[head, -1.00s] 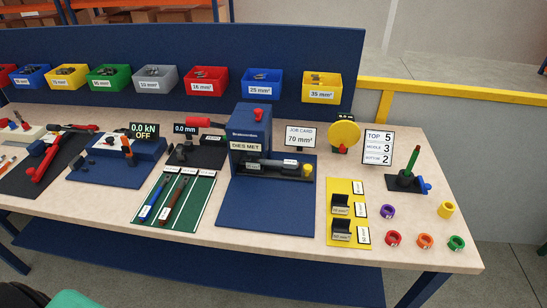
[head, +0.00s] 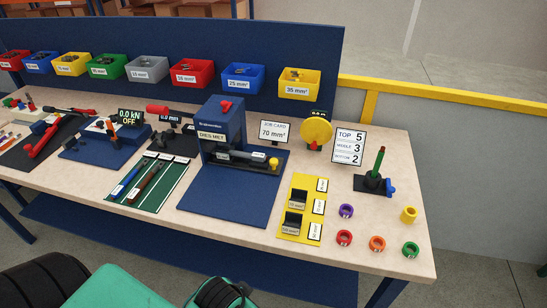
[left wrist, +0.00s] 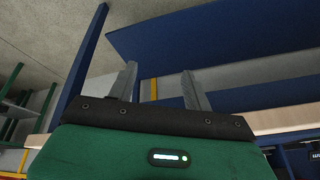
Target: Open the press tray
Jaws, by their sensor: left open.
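The blue press (head: 222,118) stands upright on the bench, with a red part on top and a label reading "DIES MET". A dark tray (head: 259,171) lies at the foot of the press, with dark cylindrical pieces in it and a yellow knob (head: 273,164) at its right end. I cannot tell whether the tray is pulled out at all. My left gripper (left wrist: 162,88) shows in the left wrist view, open, with nothing between its fingers. It is apart from the press. My right gripper is not in view.
A blue mat (head: 230,202) in front of the press is clear. A yellow holder (head: 299,225) with dark blocks and several coloured rings lie to the right. A green rack (head: 133,194) with tools lies left. A blue back panel (head: 200,42) carries bins.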

